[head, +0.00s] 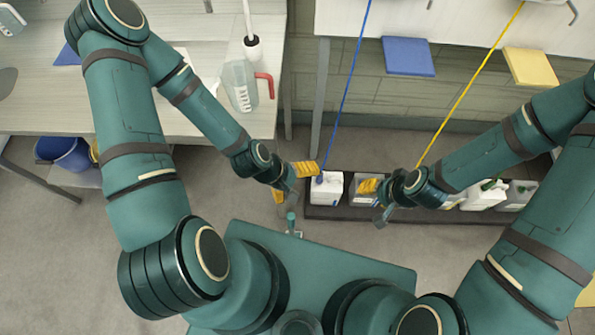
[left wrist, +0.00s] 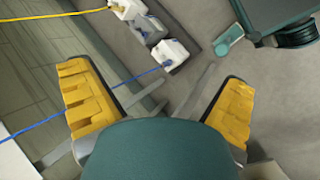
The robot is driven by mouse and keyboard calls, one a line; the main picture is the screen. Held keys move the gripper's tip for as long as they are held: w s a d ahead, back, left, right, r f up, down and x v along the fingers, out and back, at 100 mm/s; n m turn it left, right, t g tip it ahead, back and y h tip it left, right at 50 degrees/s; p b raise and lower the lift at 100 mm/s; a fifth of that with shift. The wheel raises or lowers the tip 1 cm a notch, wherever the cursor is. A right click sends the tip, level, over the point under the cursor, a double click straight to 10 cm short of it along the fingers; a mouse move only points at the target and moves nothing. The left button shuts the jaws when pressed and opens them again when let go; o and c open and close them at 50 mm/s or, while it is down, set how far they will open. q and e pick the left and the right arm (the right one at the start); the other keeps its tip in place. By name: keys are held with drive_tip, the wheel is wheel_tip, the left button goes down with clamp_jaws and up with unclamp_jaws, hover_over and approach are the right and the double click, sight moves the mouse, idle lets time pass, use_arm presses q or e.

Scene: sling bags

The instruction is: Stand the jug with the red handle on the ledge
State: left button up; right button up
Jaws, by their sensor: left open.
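A clear jug with a red handle (head: 240,92) and white markings is on the pale worktop (head: 215,122), near its right edge in the head view. The handle is on the jug's right side. My left gripper (head: 288,182) is open and empty, beyond the worktop's edge and apart from the jug. In the left wrist view its yellow fingers (left wrist: 158,85) are spread wide, and the jug is not seen there. My right gripper (head: 376,198) is over the row of containers; its jaws are too small to judge. I cannot tell which surface is the ledge.
A low dark tray (head: 345,213) holds several containers, including a white one (head: 328,187). A blue cord (head: 346,88) and a yellow cord (head: 470,82) slope down to it. Blue (head: 408,56) and yellow (head: 531,66) pads lie at a bench edge.

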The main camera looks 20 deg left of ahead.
use_arm(q)
drive_tip(key=m, duration=0.2)
drive_tip(key=w+r+m+y, duration=0.1)
drive_tip(key=m, duration=0.1)
drive_tip(key=w+a+m+y, duration=0.1)
drive_tip(key=m, duration=0.1)
drive_tip(key=shift+r+m, duration=0.3)
drive_tip(key=shift+r, duration=0.1)
drive_tip(key=shift+d, duration=0.1)
drive_tip(key=f+b, duration=0.1)
drive_tip(key=f, duration=0.1)
drive_tip(key=f+b, duration=0.1)
drive_tip(key=b, duration=0.1)
drive_tip(key=f+b, duration=0.2)
drive_tip(key=shift+s+d+f, duration=0.15)
drive_tip(key=shift+s+f, duration=0.1)
drive_tip(key=shift+f, duration=0.05)
